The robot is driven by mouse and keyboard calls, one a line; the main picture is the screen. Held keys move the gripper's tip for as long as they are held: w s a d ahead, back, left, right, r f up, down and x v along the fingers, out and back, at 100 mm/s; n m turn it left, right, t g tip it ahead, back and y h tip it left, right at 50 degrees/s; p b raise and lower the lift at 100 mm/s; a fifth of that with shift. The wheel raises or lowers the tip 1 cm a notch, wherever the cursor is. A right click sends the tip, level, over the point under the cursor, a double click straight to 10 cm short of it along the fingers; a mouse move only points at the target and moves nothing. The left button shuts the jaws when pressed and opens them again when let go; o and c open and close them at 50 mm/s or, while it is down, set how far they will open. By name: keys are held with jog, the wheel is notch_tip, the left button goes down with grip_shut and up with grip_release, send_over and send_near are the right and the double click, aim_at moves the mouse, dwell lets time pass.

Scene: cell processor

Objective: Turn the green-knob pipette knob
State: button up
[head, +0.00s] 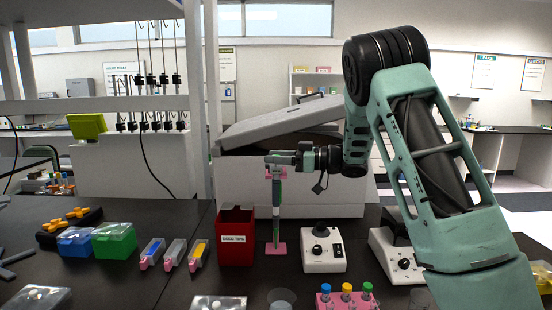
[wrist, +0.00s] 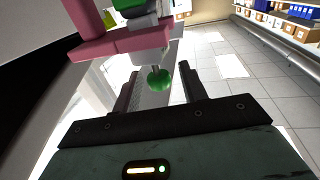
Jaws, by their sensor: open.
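The pipette (head: 276,210) hangs upright on a pink stand (head: 276,250) in the middle of the table in the head view. Its round green knob (wrist: 159,79) shows in the wrist view, on a short pale stem. The pink holder (wrist: 115,42) of the stand is beside it. My gripper (head: 270,158) is at the top of the pipette, reaching in from the right. In the wrist view my gripper (wrist: 157,90) is open, with one finger on each side of the green knob. I cannot tell whether a finger touches it. The knob is hard to make out in the head view.
A red tips bin (head: 236,236) stands just left of the stand. A white mixer (head: 323,250) stands to its right. A large grey-lidded machine (head: 280,120) is close behind. A pink rack of capped tubes (head: 346,298) and tip boxes (head: 114,239) are on the table.

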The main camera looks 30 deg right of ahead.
jog(key=b+v, duration=0.4)
jog(key=v, duration=1.3)
jog(key=shift+o, duration=0.2)
jog(key=shift+d+r, duration=0.1)
jog(key=shift+r, duration=0.05)
jog(key=s+a+m+t+h+p, duration=0.2)
jog(key=a+m+t+h+p, duration=0.35)
jog(key=a+h+p, duration=0.5)
jog(key=w+p, duration=0.2)
jog(key=w, duration=0.3)
jog(key=w+a+y+p, duration=0.1)
jog(key=w+p, duration=0.2)
jog(key=w, duration=0.2)
jog(key=w+a+g+y+p, duration=0.1)
jog(key=w+p, duration=0.2)
jog(key=w, duration=0.3)
jog(key=shift+a+m, duration=0.2)
jog(key=shift+m, duration=0.05)
